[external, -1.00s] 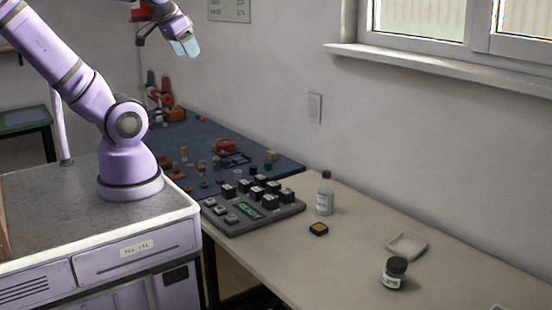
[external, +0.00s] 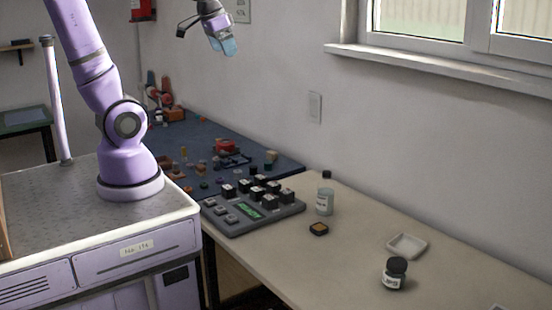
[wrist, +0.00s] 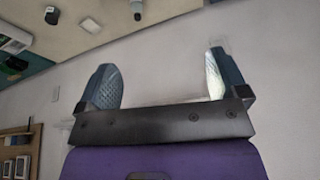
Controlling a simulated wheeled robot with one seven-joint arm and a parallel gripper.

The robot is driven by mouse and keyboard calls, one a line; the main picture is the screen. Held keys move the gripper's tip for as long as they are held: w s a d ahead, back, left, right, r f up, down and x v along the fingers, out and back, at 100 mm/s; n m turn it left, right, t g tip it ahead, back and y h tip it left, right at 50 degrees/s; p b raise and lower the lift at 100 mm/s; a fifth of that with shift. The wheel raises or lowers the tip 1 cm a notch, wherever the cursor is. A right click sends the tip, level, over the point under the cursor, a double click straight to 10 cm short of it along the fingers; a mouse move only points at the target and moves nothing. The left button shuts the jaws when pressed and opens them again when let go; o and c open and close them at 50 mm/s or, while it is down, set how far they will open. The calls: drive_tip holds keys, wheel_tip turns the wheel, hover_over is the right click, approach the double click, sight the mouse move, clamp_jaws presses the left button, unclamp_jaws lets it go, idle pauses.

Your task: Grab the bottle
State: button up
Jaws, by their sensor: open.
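The bottle (external: 325,203), pale and clear with a label and a small dark cap, stands upright on the bench near the wall in the external view. A shorter dark-capped jar (external: 394,275) stands nearer the front right. My gripper (external: 230,48) is high in the air, up and left of the bottle and well apart from it. In the wrist view my gripper (wrist: 160,70) has its two fingers wide apart with nothing between them. Small bottle-like things show at the top edge there, but I cannot tell for certain which is the bottle.
A shallow white dish (external: 408,244) lies to the right. A blue mat (external: 285,165) with many small parts lies behind. The window sill (external: 440,72) juts from the wall.

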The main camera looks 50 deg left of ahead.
drive_tip(key=w+d+f+m+g, duration=0.1)
drive_tip(key=w+d+f+m, duration=0.2)
drive_tip(key=w, duration=0.7)
drive_tip(key=m+g, duration=0.3)
drive_tip(key=m, duration=0.1)
hover_over(326, 173)
drive_tip(key=a, duration=0.1)
drive_tip(key=f, duration=3)
drive_tip(key=shift+w+f, duration=0.3)
drive_tip(key=shift+f, duration=0.05)
drive_tip(key=f, duration=1)
drive_tip(key=shift+d+f, duration=0.2)
drive_tip(key=shift+f, duration=0.2)
drive_tip(key=c, duration=1.4)
